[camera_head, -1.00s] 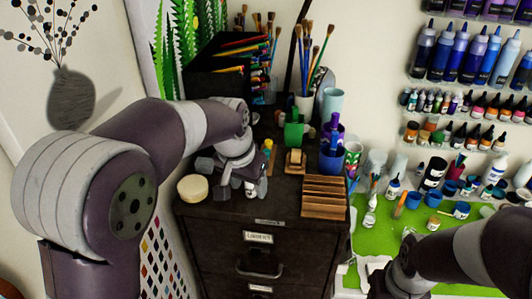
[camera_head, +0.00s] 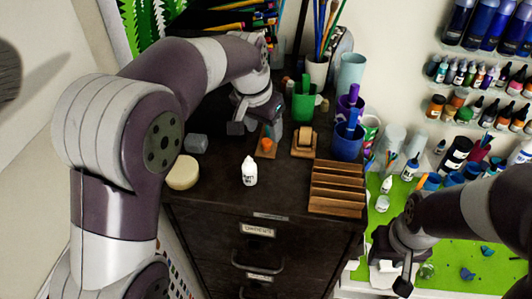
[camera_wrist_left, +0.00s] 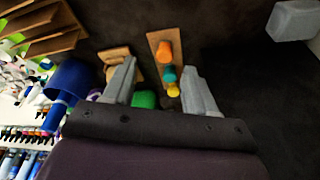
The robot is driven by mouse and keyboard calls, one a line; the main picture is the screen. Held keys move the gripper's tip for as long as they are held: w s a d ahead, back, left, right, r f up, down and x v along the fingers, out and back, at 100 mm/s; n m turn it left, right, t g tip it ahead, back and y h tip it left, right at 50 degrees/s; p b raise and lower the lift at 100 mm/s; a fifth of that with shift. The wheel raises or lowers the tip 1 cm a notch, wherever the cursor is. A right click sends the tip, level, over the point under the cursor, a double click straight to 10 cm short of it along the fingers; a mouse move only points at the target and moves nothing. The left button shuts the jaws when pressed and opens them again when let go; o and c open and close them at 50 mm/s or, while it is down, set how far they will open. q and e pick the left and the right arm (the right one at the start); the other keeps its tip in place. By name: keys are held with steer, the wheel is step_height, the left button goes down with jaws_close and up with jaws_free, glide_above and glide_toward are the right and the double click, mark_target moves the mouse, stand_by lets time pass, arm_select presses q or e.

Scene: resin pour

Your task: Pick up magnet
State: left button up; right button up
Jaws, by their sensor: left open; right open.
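A small wooden strip (camera_wrist_left: 157,42) on the dark cabinet top holds orange (camera_wrist_left: 164,52), teal (camera_wrist_left: 168,73) and yellow (camera_wrist_left: 173,89) pegs. These pegs may be magnets; I cannot tell for sure. In the head view the orange peg (camera_head: 266,145) shows just in front of my left gripper (camera_head: 256,130). The left gripper is open and points down over the strip. In the left wrist view the pegs appear between its fingers (camera_wrist_left: 160,68), with nothing gripped.
A grey block (camera_head: 196,143), round pale disc (camera_head: 183,172), white bottle (camera_head: 249,171), wooden holder (camera_head: 304,142), green cup (camera_head: 303,103), blue cup (camera_head: 347,142) and slotted wooden rack (camera_head: 337,187) crowd the cabinet top. The green mat (camera_head: 470,258) lies to the right.

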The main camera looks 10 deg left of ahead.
mark_target(266, 141)
arm_select(q)
steer(key=shift+w+d+f, duration=0.1)
steer(key=shift+f, duration=0.55)
steer(key=b+x, duration=0.1)
steer(key=x, duration=0.1)
steer(key=b+x, duration=0.1)
steer(key=x, duration=0.1)
steer(key=shift+w+a+r+b, duration=0.1)
steer(key=shift+w+a+b, duration=0.25)
steer(key=shift+w+b, duration=0.05)
steer(key=shift+w+p, duration=0.25)
steer(key=shift+p, duration=0.35)
steer(key=shift+w+f, duration=0.1)
steer(key=shift+f, duration=0.45)
steer(key=shift+s, duration=0.35)
steer(key=shift+c, duration=1.3)
jaws_close()
arm_select(e)
steer(key=shift+w+f, duration=0.15)
steer(key=shift+f, duration=0.45)
steer(key=shift+w+f, duration=0.15)
steer(key=shift+f, duration=0.45)
